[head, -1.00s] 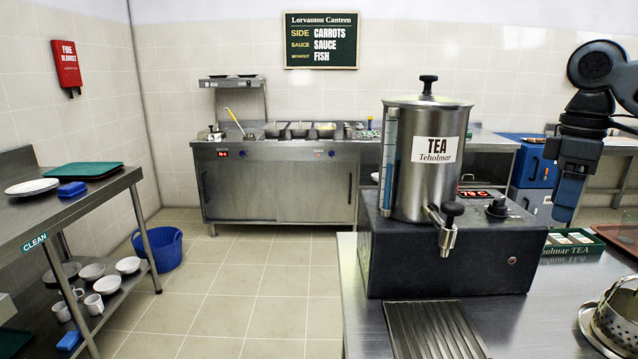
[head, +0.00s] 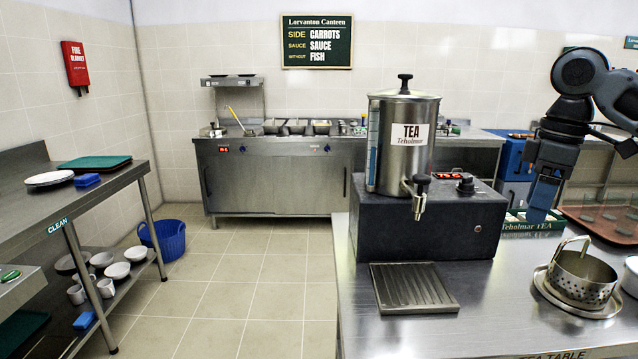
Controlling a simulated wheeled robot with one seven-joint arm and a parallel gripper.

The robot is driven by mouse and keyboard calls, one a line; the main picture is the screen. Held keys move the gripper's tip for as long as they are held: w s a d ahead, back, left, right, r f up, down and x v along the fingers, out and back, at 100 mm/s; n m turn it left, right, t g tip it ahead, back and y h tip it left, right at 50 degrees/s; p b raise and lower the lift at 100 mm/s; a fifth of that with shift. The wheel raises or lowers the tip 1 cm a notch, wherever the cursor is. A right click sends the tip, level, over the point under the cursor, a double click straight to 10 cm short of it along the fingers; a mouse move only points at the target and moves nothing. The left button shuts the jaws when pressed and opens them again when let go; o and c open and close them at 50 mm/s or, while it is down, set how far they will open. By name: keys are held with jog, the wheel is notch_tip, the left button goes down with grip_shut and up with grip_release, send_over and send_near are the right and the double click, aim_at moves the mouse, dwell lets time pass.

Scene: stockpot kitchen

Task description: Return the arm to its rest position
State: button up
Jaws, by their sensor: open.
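My arm stands at the right of the head view, folded, with the gripper (head: 540,205) hanging downward at its end. The gripper is open and its jaws hold nothing that I can see. It is in front of the box labelled Teholmar Tea (head: 531,223), just right of the tea urn (head: 400,145). Whether the fingertips touch anything is hard to tell from this view.
A steel tea table (head: 440,322) bears the urn on its dark base, a drip tray (head: 412,288), a perforated metal basket (head: 580,276) and a brown tray of glasses (head: 606,222). A clean-dish table (head: 105,190) stands left. Tiled floor between is clear.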

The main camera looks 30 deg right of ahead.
jog(key=w+a+f+t+y, duration=0.2)
jog(key=w+a+f+t, duration=0.1)
jog(key=w+a, duration=0.55)
jog(key=w+a+f+t+y, duration=0.2)
jog(key=w+a+t+y, duration=0.15)
jog(key=w+a, duration=0.5)
jog(key=w+a+f+m+t, duration=0.1)
jog(key=a+f+m+t, duration=0.15)
jog(key=a, duration=0.65)
jog(key=a+f+m+t, duration=0.2)
jog(key=a+f+t, duration=0.15)
jog(key=a, duration=0.55)
jog(key=s+a+f+m+t+h, duration=0.1)
jog(key=s+a+f+m+h, duration=0.25)
jog(key=s+f, duration=0.4)
jog(key=s+a+f+m+t+h, duration=0.15)
jog(key=s+a+f, duration=0.25)
jog(key=s, duration=0.7)
jog(key=s+d+r+n, duration=0.1)
jog(key=s+d+n, duration=0.1)
jog(key=s, duration=1)
jog(key=s+d+r+n+g, duration=0.1)
jog(key=s+d+r+n, duration=0.1)
jog(key=s, duration=1)
jog(key=shift+d+n+h, duration=0.3)
jog(key=shift+n+h, duration=0.05)
jog(key=shift+n, duration=0.2)
